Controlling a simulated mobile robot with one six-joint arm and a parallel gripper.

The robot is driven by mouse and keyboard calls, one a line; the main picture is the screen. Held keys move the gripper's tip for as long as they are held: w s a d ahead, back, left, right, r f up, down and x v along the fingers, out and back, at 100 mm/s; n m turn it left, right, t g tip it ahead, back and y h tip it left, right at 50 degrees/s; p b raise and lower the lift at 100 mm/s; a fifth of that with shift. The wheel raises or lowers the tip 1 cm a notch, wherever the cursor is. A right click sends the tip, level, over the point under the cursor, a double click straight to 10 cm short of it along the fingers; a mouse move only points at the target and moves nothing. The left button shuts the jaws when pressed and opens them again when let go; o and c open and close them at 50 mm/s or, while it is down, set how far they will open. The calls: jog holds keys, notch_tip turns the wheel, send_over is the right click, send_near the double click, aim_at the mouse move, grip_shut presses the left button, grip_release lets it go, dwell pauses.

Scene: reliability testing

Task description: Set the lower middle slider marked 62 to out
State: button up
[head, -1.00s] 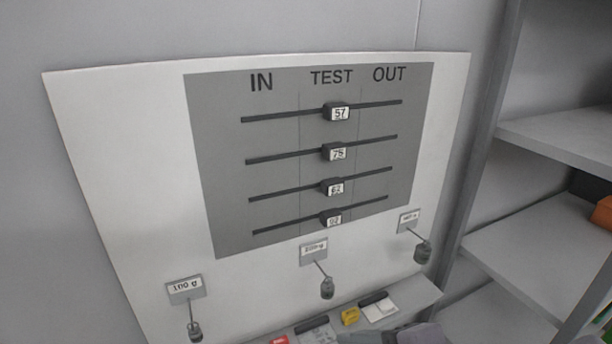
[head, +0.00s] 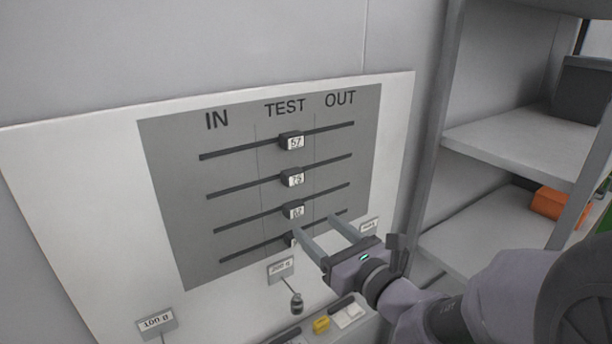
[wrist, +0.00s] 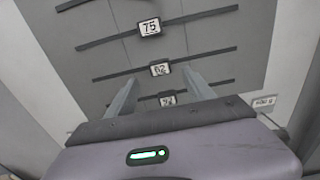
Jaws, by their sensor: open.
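The slider marked 62 (head: 293,210) is a small black block with a white label, third from the top on the grey panel (head: 165,190). It stands mid-rail in the TEST column. In the wrist view, slider 62 (wrist: 160,69) appears between the tips of my two fingers. My gripper (head: 315,225) is open and empty in front of the panel; its fingertips show just below and right of slider 62 in the head view. I cannot tell how far the tips are from the panel. The gripper also shows in the wrist view (wrist: 161,76).
Slider 57 (head: 292,141) and slider 75 (head: 292,177) sit mid-rail above. The lowest slider (wrist: 168,100) is partly hidden by a finger in the head view. Hanging weights (head: 296,303) are below the panel. A shelf unit (head: 520,145) stands at the right.

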aim_at(298, 211)
jog(key=x, duration=0.8)
jog(key=shift+a+f+b, duration=0.15)
jog(key=shift+b, duration=0.25)
grip_shut()
jog(key=shift+w, duration=0.1)
